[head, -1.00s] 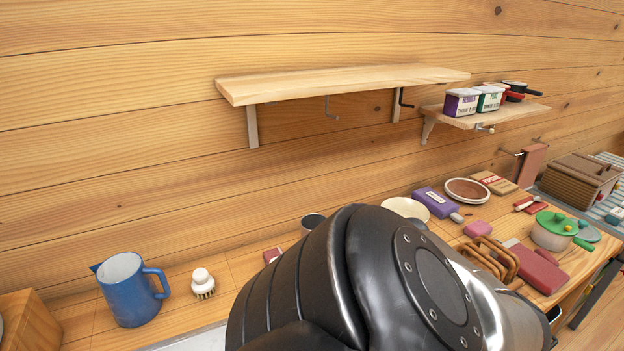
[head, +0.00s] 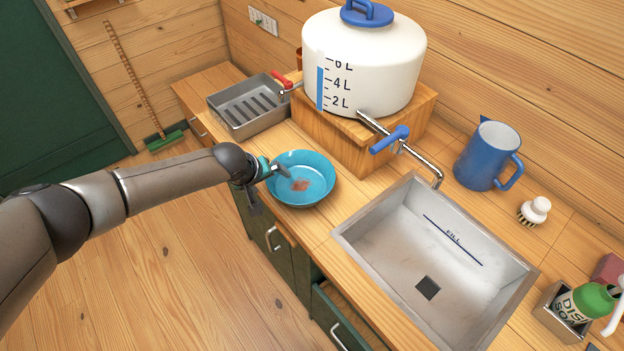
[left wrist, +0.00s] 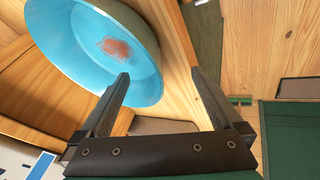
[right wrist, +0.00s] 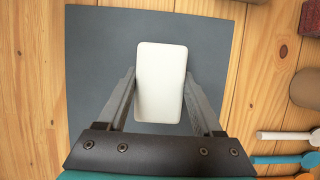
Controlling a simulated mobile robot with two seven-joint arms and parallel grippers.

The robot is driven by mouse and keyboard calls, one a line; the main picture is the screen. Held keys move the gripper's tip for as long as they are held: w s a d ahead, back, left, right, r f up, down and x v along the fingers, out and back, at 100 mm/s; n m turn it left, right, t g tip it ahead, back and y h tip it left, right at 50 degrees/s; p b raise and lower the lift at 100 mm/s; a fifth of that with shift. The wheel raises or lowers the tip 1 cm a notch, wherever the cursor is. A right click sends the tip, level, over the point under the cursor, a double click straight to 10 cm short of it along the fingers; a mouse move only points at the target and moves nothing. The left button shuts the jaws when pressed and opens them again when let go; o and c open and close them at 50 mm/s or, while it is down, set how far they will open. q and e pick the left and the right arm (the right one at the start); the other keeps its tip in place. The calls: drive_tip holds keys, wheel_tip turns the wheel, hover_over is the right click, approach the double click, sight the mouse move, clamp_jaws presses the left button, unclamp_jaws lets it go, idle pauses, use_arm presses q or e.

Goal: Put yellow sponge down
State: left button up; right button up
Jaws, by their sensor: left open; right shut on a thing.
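In the right wrist view my right gripper (right wrist: 160,85) is shut on a pale, nearly white block with rounded corners, the sponge (right wrist: 160,75); no yellow shows on this face. A dark grey mat (right wrist: 88,45) lies behind it; whether the sponge touches the mat I cannot tell. The right gripper and the sponge are outside the head view. My left gripper (head: 272,170) is open and empty at the left rim of a blue bowl (head: 318,178) with a reddish-brown stain. In the left wrist view its fingers (left wrist: 160,74) are spread at the rim of the bowl (left wrist: 75,45).
A metal sink (head: 400,240) is right of the bowl. A white water tank (head: 390,60) with a blue tap stands behind. A drying tray (head: 225,118), blue jug (head: 480,165), brush (head: 535,210) and soap bottle (head: 580,302) stand around. A lower drawer (head: 335,320) is partly open.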

idle(0.7)
hover_over(525, 350)
drive_tip(key=s+d, duration=0.1)
drive_tip(key=shift+s, duration=0.2)
drive_tip(key=shift+w+a+f, duration=0.1)
drive_tip(key=shift+w, duration=0.05)
drive_tip(key=shift+f, duration=1.7)
drive_tip(key=shift+f, duration=0.1)
drive_tip(key=o, duration=1.4)
drive_tip(key=shift+o, duration=0.2)
drive_tip(key=v, duration=1.2)
drive_tip(key=shift+r, duration=0.2)
